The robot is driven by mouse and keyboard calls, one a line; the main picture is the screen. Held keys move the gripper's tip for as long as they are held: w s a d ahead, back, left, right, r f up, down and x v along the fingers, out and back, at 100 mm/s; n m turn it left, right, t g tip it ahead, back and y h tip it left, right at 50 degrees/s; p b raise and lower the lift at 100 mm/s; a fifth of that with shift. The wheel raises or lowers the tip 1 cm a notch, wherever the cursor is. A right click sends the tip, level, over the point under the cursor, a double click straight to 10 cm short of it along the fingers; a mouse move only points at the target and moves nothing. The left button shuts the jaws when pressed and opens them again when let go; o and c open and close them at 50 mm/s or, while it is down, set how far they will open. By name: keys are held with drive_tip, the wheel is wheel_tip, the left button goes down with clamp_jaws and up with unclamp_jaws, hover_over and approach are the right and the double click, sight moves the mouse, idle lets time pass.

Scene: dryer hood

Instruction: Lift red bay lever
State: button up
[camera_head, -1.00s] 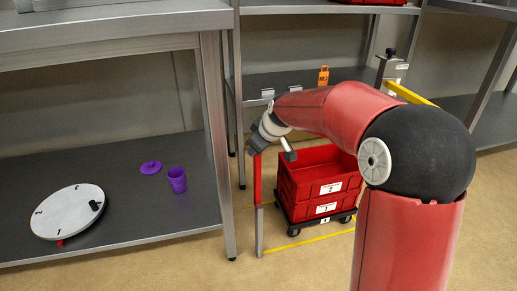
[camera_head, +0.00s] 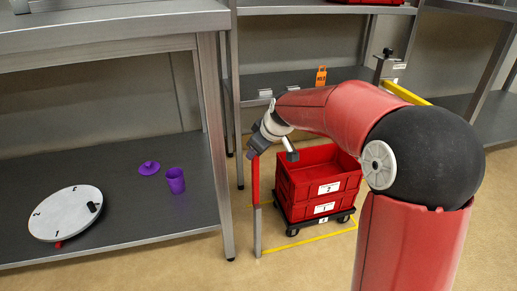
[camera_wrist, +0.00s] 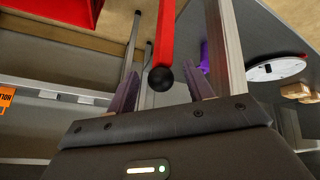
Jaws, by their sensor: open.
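The red bay lever (camera_head: 255,181) stands upright on a grey post at the front left corner of the yellow-marked floor bay. In the wrist view, the lever (camera_wrist: 167,35) ends in a black ball knob (camera_wrist: 161,79), which appears between my two fingers. My gripper (camera_wrist: 161,92) is open, with one finger on each side of the knob and a gap visible on both sides.
Red crates (camera_head: 318,184) sit stacked on a wheeled dolly just right of the lever. A grey table (camera_head: 120,228) at left holds a white dial disc (camera_head: 65,205), a purple cup (camera_head: 176,181) and a purple lid (camera_head: 148,168). A yellow bar (camera_head: 405,92) is behind my arm.

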drive_tip(key=v, duration=0.6)
drive_tip(key=shift+p, duration=0.35)
drive_tip(key=shift+s+d, duration=0.1)
drive_tip(key=s+d+r+m+h+p, duration=0.1)
drive_tip(key=s+d+r+m+p, duration=0.1)
drive_tip(key=s, duration=0.8)
drive_tip(key=s+d+r+m+h+p, duration=0.1)
drive_tip(key=s+d+r+m+p, duration=0.2)
drive_tip(key=s, duration=0.7)
drive_tip(key=s+d+r+m+h+p, duration=0.1)
drive_tip(key=s+d+r+m+p, duration=0.2)
drive_tip(key=s, duration=0.7)
drive_tip(key=shift+s+d+r+m+g+p, duration=0.15)
drive_tip(key=shift+s+r+m+g+p, duration=0.2)
drive_tip(key=shift+m+p, duration=0.7)
drive_tip(key=shift+n, duration=0.25)
